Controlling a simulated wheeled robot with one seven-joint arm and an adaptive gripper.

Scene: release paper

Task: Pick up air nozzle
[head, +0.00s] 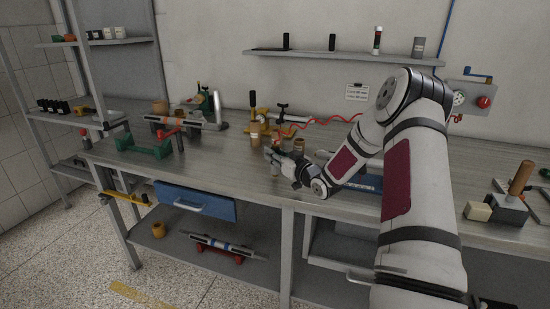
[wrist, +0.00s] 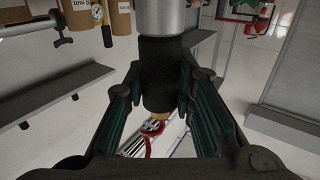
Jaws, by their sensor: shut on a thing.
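My gripper (head: 271,157) reaches over the middle of the workbench in the head view. In the wrist view, my gripper (wrist: 160,85) has its two fingers on either side of a round black and silver piece with a brass-coloured end, which I take as the air nozzle (wrist: 160,62). The fingers are shut on its black part. In the head view the held piece is small and mostly hidden by my gripper, so I cannot tell whether it touches the bench.
Brown cylinders (head: 299,145) and a yellow-based gauge tool (head: 254,118) stand close by. A red coiled hose (head: 325,120) runs behind my arm. A green dumbbell-shaped stand (head: 145,147) is left on the workbench (head: 225,165); bare bench lies between. A wall shelf (head: 345,56) is above.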

